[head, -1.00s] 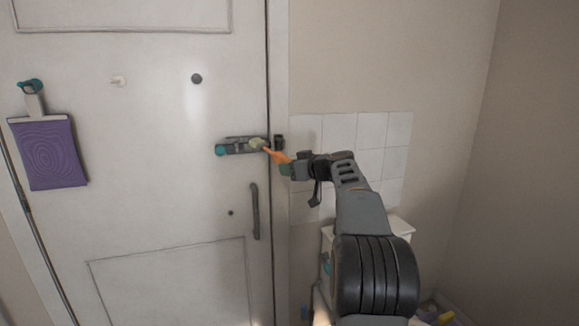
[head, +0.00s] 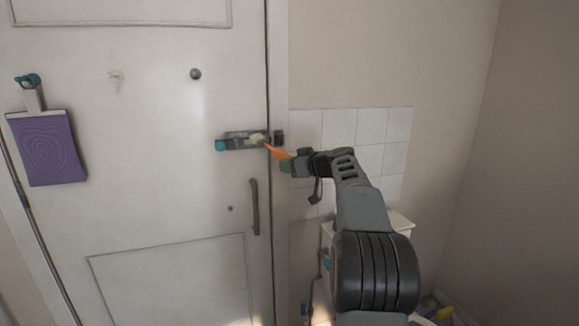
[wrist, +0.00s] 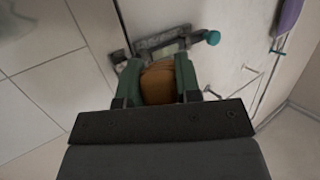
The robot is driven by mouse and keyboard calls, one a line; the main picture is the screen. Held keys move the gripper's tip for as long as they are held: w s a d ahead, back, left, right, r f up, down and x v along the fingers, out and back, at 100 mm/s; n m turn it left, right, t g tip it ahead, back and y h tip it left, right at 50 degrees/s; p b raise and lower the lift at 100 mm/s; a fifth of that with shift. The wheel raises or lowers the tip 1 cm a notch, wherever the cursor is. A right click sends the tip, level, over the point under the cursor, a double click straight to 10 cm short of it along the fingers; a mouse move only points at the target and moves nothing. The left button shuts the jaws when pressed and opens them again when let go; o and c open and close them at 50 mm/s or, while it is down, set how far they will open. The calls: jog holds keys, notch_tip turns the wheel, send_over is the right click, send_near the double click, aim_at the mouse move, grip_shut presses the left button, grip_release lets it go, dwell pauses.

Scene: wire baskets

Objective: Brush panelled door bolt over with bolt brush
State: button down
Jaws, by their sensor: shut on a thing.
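The door bolt (head: 236,142) is a grey metal bar on a plate with a teal knob at its left end, mounted level on the white panelled door (head: 150,185) by its right edge. It also shows in the wrist view (wrist: 160,42). My gripper (head: 288,163) is just right of the bolt, shut on the orange handle of the bolt brush (head: 277,153). The handle shows between the green fingers in the wrist view (wrist: 160,83). The brush's pale head (head: 258,138) lies over the right part of the bolt; whether it touches cannot be told.
A dark catch (head: 279,138) sits on the door frame beside the bolt. A dark pull handle (head: 255,207) is below it. White tiles (head: 338,128) cover the wall behind my arm. A purple pad (head: 47,148) hangs at the left. A pale cabinet (head: 401,222) stands behind my arm.

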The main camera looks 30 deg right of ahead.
jog(key=shift+f, duration=0.35)
jog(key=shift+f+g, duration=0.3)
jog(key=shift+f, duration=0.4)
jog(key=shift+s+r, duration=0.1)
jog(key=shift+r, duration=0.15)
dwell(0.4)
jog(key=shift+a+f, duration=0.1)
jog(key=shift+a+f+m, duration=0.1)
jog(key=shift+f+m, duration=0.2)
jog(key=shift+f, duration=0.1)
jog(key=shift+s+f+b, duration=0.15)
jog(key=shift+f+b, duration=0.05)
jog(key=shift+b, duration=0.45)
